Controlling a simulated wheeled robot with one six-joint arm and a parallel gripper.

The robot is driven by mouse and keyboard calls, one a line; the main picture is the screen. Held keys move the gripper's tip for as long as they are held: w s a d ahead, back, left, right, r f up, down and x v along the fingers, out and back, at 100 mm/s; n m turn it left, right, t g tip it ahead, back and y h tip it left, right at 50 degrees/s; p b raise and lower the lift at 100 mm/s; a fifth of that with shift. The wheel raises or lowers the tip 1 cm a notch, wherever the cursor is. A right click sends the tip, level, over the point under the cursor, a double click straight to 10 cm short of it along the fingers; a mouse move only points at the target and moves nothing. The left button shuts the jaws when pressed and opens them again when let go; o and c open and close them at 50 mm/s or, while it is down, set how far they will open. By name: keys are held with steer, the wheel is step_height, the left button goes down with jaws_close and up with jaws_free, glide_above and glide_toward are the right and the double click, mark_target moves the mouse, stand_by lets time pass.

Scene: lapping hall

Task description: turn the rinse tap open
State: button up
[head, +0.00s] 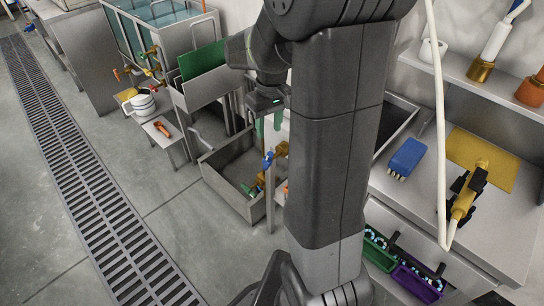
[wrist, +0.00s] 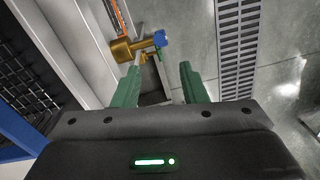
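A brass tap with a blue handle (head: 268,159) stands on a post at the front of a low grey basin. In the wrist view its brass body (wrist: 122,50) lies beyond the left fingertip, and its blue handle (wrist: 160,39) shows ahead of the gap between the fingers. No label marks it as the rinse tap. My gripper (head: 269,127) points down above the basin, close to the tap. In the wrist view my gripper's green fingers (wrist: 161,68) are apart with nothing between them. Whether the left fingertip touches the tap, I cannot tell.
The grey basin (head: 218,160) is partly hidden by my arm. A green panel (head: 201,60) stands behind it, left of my gripper. A tank with several brass valves (head: 147,54) is at upper left. A workbench (head: 425,205) is at right. The floor left of the basin is open, with a drain grate (head: 75,165).

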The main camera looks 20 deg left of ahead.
mark_target(268, 160)
steer(key=f, duration=0.4)
steer(key=f+b, duration=0.1)
steer(key=f, duration=0.3)
steer(key=f+b, duration=0.1)
steer(key=f, duration=0.4)
steer(key=shift+s+a, duration=0.15)
steer(key=shift+s, duration=0.15)
jaws_close()
